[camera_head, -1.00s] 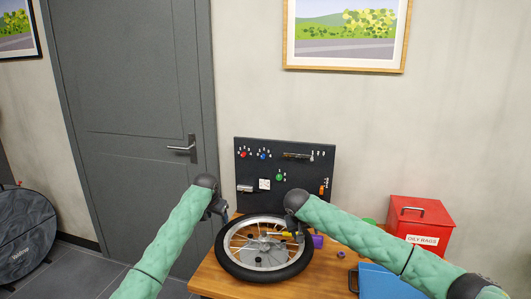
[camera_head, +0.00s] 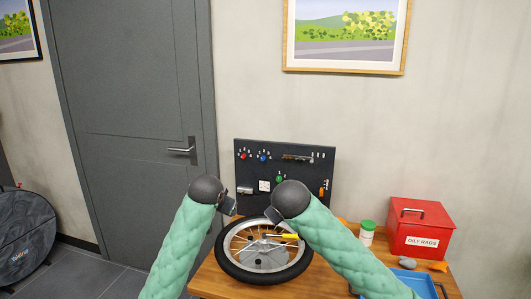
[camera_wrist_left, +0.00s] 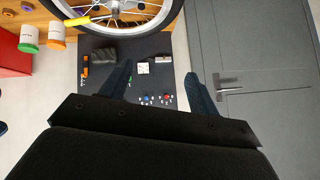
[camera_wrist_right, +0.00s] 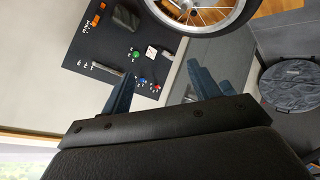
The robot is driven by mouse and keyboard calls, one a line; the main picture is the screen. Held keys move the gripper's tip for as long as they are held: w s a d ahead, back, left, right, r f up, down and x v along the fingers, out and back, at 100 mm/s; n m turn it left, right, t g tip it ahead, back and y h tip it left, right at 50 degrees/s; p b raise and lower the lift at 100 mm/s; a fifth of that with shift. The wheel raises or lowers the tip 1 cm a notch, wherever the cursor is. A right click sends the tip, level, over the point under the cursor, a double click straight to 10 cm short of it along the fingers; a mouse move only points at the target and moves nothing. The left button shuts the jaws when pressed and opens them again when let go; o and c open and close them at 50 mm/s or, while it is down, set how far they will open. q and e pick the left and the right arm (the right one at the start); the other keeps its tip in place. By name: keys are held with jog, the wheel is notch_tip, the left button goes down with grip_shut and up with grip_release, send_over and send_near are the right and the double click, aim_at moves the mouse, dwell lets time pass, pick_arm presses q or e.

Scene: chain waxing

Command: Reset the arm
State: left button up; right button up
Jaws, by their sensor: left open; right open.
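My left gripper (camera_head: 228,206) is raised in front of the dark tool board, above the left edge of the wheel. In the left wrist view its two fingers (camera_wrist_left: 160,84) stand wide apart with nothing between them. My right gripper (camera_head: 272,214) hangs over the wheel's back part, mostly hidden by its own round wrist. In the right wrist view its fingers (camera_wrist_right: 160,86) are also apart and empty. Both forearms reach up from the bottom of the head view.
A spoked wheel (camera_head: 224,258) lies on the wooden table (camera_head: 208,282), with a yellow-handled tool (camera_head: 289,236) over it. The tool board (camera_head: 300,170) stands behind. A red oily-rags box (camera_head: 422,228), a green-lidded jar (camera_head: 367,232) and a blue tray (camera_head: 424,284) are at right.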

pick_arm(q)
jog(key=s+f+n+g, duration=0.1)
jog(key=s+f+g, duration=0.1)
jog(key=s+f, duration=0.9)
jog(key=s+a+f+g, duration=0.1)
jog(key=s+f+g, duration=0.2)
jog(key=s+f, duration=0.9)
jog(key=s+f+n+g, duration=0.1)
jog(key=s+f, duration=1.1)
jog(key=s, duration=2)
jog(key=shift+a+n+g+h, duration=0.3)
jog(key=shift+a+g+h, duration=0.1)
jog(key=shift+g, duration=0.4)
pick_arm(e)
jog(key=s+d+f+m+g, duration=0.2)
jog(key=s+d+f+g, duration=0.1)
jog(key=s+f, duration=0.9)
jog(key=s+d+f+m+g, duration=0.2)
jog(key=s+f, duration=1.1)
jog(key=s, duration=0.8)
jog(key=s+d+f+m+g, duration=0.2)
jog(key=s+d+f, duration=0.3)
jog(key=s+f, duration=0.8)
jog(key=s+g, duration=0.1)
jog(key=s, duration=0.2)
jog(key=shift+s+d+g+y, duration=0.35)
jog(key=shift+d+g+y, duration=0.05)
